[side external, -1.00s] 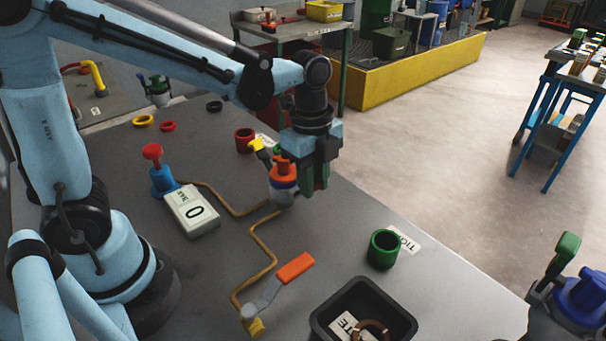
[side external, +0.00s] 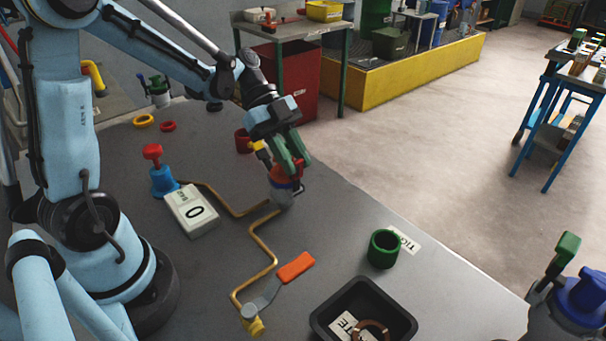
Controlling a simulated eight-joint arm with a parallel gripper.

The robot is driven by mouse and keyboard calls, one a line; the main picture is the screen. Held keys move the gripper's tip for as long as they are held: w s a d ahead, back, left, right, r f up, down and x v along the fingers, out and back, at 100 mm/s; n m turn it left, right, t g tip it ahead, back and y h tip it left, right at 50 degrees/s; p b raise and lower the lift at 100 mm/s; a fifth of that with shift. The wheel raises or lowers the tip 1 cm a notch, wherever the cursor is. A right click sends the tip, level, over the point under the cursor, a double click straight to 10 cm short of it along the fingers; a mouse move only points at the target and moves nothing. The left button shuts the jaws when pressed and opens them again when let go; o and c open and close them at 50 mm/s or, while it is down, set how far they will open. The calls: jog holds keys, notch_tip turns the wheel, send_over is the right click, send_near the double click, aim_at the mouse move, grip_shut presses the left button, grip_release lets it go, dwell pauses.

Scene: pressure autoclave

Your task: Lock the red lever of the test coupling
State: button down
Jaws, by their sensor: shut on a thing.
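The test coupling (side external: 281,198) stands near the back right edge of the grey table, at the end of the brass pipe. My gripper (side external: 293,173) has green fingers, tilted and reaching down onto the coupling's top. It is shut on the orange-red part, and the fingers hide much of it. I cannot clearly make out the red lever's shape or its exact position.
An orange-handled valve (side external: 295,267) sits at the pipe's front end. A white box reading 0 (side external: 193,211) and a blue pump with a red knob (side external: 162,178) stand left. A green cup (side external: 383,250) and a black bin (side external: 322,322) stand front right. A red cup (side external: 243,142) is behind.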

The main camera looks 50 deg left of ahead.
jog(key=shift+a+h, duration=0.25)
jog(key=shift+h, duration=0.05)
dwell(0.4)
jog(key=c, duration=0.9)
grip_release()
jog(key=v, duration=0.7)
jog(key=shift+a, duration=0.25)
